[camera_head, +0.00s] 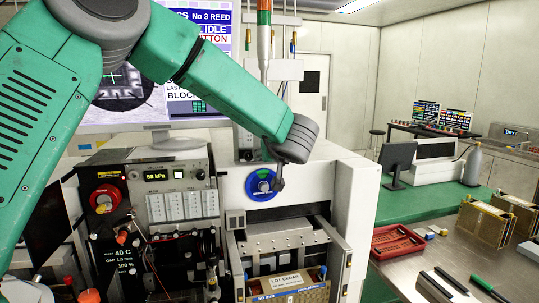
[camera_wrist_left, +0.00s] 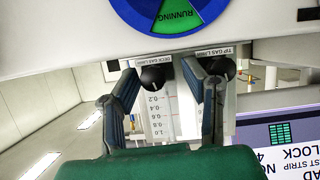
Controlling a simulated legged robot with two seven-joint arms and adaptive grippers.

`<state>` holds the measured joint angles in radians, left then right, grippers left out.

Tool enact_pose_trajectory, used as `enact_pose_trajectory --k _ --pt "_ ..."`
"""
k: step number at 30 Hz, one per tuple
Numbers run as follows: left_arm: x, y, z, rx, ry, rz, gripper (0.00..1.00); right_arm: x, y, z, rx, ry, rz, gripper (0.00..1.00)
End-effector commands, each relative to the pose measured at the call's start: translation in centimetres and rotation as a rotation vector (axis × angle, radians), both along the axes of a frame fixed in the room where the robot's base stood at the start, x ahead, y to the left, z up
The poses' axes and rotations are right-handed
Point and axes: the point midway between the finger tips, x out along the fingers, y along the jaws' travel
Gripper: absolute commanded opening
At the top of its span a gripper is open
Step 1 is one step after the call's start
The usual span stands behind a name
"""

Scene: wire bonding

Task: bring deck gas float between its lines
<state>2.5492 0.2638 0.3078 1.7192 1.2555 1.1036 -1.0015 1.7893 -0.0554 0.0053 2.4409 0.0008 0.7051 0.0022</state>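In the left wrist view the deck gas knob (camera_wrist_left: 152,78) is a dark round knob under a label reading DECK GAS L/MIN. My left gripper (camera_wrist_left: 165,95) is open, one finger on each side of this knob; I cannot tell whether either touches it. The deck gas meter (camera_wrist_left: 157,118) shows between the fingers, with a 0.2 to 1.0 scale and red marks; its float is not clear. The tip gas knob (camera_wrist_left: 219,67) is partly behind the right-hand finger. In the head view my left arm hides the deck meter and most of the gripper. My right gripper is not in view.
A blue-and-green status dial (camera_head: 262,185) is on the white machine and also fills the top of the wrist view (camera_wrist_left: 178,12). A control panel (camera_head: 178,190) reading 58 kPa stands left of it. A red tray (camera_head: 397,241) lies on the right bench.

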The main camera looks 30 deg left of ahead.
Motion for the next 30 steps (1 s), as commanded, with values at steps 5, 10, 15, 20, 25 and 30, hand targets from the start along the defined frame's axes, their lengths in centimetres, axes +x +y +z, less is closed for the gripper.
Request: enact_pose_trajectory --k 5,10,15,20,25,30 --pt "0.0 -0.1 0.0 0.001 -0.001 0.000 0.15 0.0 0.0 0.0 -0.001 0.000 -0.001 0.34" --pt "0.0 0.0 0.0 -0.002 -0.002 -0.004 0.00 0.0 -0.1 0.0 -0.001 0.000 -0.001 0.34" --pt "0.0 0.1 0.0 -0.032 -0.036 -0.004 0.00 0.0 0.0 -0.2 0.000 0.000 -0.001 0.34" --pt "-0.1 0.3 -0.1 -0.131 -0.156 0.000 0.00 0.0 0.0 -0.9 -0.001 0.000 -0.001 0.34" --pt "-0.1 0.4 -0.2 -0.221 -0.262 0.000 0.00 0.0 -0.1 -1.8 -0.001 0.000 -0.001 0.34" --pt "-0.1 0.3 0.0 -0.244 -0.288 -0.001 0.00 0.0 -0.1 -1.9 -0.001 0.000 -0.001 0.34"
